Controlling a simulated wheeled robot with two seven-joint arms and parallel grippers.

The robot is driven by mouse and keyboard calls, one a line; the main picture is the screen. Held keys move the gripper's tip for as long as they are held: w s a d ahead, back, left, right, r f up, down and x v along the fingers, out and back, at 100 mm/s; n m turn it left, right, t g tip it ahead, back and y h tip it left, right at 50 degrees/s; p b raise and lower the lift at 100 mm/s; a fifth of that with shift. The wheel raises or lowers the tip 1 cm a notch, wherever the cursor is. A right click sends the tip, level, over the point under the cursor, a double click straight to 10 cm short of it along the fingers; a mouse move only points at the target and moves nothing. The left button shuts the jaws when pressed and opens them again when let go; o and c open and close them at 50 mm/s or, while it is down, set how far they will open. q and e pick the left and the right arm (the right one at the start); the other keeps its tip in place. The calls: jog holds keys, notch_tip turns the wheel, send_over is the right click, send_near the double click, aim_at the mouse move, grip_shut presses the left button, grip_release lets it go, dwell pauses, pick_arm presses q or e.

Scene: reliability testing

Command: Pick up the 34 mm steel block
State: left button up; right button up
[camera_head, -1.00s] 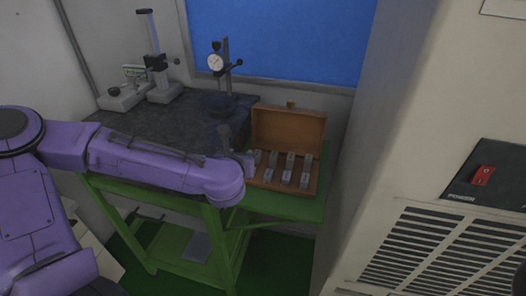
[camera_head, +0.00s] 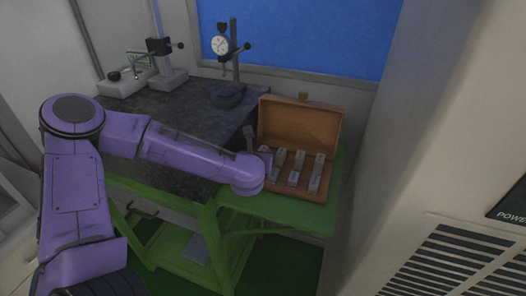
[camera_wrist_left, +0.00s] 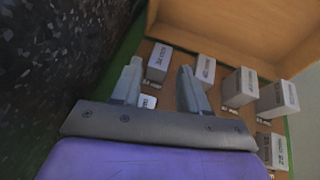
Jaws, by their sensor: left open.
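The steel blocks stand in rows in an open wooden case (camera_head: 298,122). In the left wrist view, a pale block (camera_wrist_left: 158,62) stands at the left end of the far row; its label appears to read 34 mm, but is small and blurred. My left gripper (camera_wrist_left: 160,76) is open and empty, with its fingers spread to either side of that block in the picture. I cannot tell whether they reach its depth. In the head view my left gripper (camera_head: 258,148) is at the left edge of the case, partly hidden by its wrist. My right gripper is not in view.
Other labelled blocks (camera_wrist_left: 239,87) stand close to the right. The raised lid is behind them. A dark stone plate (camera_head: 190,110) with a dial gauge stand (camera_head: 230,95) is left of the case. A large pale cabinet (camera_head: 420,130) stands at the right. The green bench (camera_head: 285,212) has some bare top in front.

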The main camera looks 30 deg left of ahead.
aim_at(262, 149)
pick_arm(q)
jog(key=x, duration=0.4)
jog(key=shift+p, duration=0.35)
jog(key=shift+s+r, duration=0.1)
jog(key=shift+r, duration=0.05)
grip_shut()
